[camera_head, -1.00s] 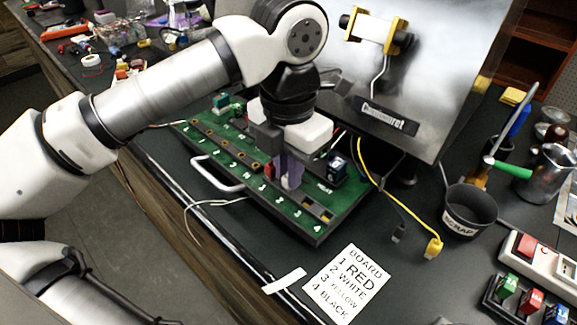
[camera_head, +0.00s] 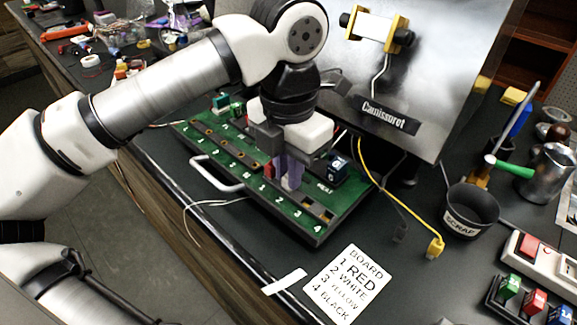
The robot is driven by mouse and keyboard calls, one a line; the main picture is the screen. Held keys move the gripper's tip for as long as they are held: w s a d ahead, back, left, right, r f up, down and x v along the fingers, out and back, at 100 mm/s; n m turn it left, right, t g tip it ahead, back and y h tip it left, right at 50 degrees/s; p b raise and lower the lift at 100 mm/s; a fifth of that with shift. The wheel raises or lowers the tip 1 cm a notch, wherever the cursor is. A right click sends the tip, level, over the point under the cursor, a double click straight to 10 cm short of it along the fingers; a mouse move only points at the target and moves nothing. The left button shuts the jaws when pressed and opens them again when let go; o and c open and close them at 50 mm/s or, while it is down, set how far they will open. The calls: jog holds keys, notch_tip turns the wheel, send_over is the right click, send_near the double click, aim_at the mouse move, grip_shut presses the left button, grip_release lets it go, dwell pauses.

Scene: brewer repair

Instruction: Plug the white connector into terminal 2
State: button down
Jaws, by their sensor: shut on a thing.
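The green terminal board (camera_head: 262,208) lies on the dark bench. Its front row is numbered 1 to 4. My gripper (camera_head: 288,184) points down with its purple fingers at the slot beside number 2. It is shut on the white connector, which is mostly hidden between the fingers; I cannot tell how far it sits in terminal 2. A red connector (camera_head: 268,171) stands at terminal 1, just left of my fingers. The slots of terminal 3 (camera_head: 309,200) and terminal 4 (camera_head: 326,214) look empty.
The yellow cable plug (camera_head: 434,249) and black cable plug (camera_head: 400,233) lie loose to the right. A card (camera_head: 347,284) lists 1 red, 2 white, 3 yellow, 4 black. A black scrap cup (camera_head: 470,212) stands at right. The metal panel (camera_head: 450,70) rises behind the board.

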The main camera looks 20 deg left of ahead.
jog(key=c, duration=1.3)
grip_release()
jog(key=shift+c, duration=0.2)
notch_tip(320, 180, up, 14)
jog(key=p, duration=0.9)
jog(key=shift+f, duration=0.15)
